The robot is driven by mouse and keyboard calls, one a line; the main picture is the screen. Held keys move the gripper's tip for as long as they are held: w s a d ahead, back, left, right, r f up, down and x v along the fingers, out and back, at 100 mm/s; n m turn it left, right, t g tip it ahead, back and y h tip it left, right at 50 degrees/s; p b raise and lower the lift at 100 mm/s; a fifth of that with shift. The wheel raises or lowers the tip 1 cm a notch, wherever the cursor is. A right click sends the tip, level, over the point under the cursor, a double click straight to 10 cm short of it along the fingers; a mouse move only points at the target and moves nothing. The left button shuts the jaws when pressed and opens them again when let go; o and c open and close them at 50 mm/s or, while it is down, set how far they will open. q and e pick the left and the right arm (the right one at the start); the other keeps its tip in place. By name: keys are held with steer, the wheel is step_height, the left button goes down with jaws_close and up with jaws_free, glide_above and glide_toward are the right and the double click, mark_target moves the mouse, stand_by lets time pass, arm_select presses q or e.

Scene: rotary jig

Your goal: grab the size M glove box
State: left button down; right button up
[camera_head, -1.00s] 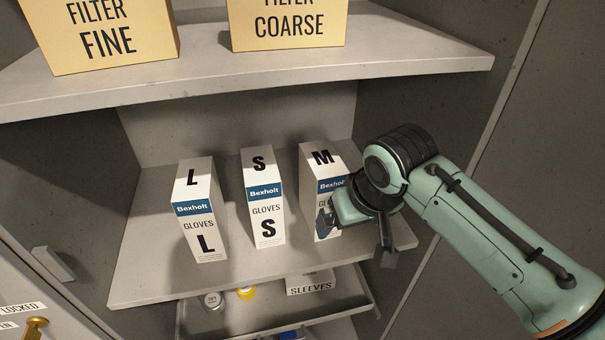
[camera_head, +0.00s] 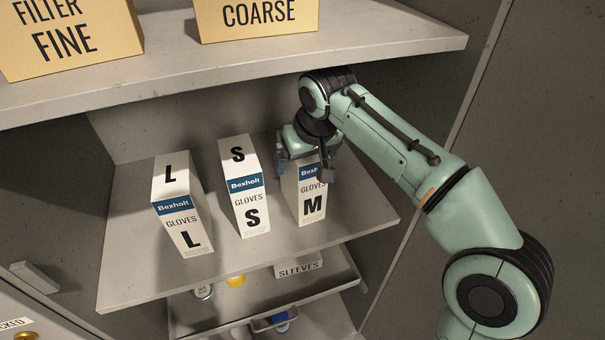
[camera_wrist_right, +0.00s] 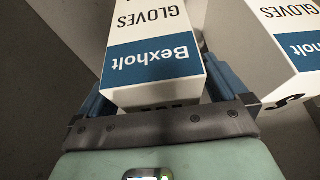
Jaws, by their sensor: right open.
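The size M glove box (camera_head: 313,205), white with a blue Bexholt band, stands upright on the shelf, rightmost of three. My right gripper (camera_head: 305,158) is at its upper part and hides its top. In the right wrist view the open fingers (camera_wrist_right: 160,82) lie on either side of the box (camera_wrist_right: 150,22), with its blue band between them. I cannot tell whether either finger touches it. My left gripper is not in view.
The S glove box (camera_head: 246,190) stands close left of the M box, and also shows in the right wrist view (camera_wrist_right: 290,22). The L box (camera_head: 183,215) is further left. An upper shelf (camera_head: 330,50) with yellow filter boxes (camera_head: 75,35) overhangs.

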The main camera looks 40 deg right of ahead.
steer(key=shift+w+d+f, duration=0.25)
steer(key=shift+w+f, duration=0.35)
steer(key=shift+w, duration=0.3)
steer(key=shift+f, duration=0.1)
steer(key=c, duration=1.5)
steer(key=shift+c, duration=1.1)
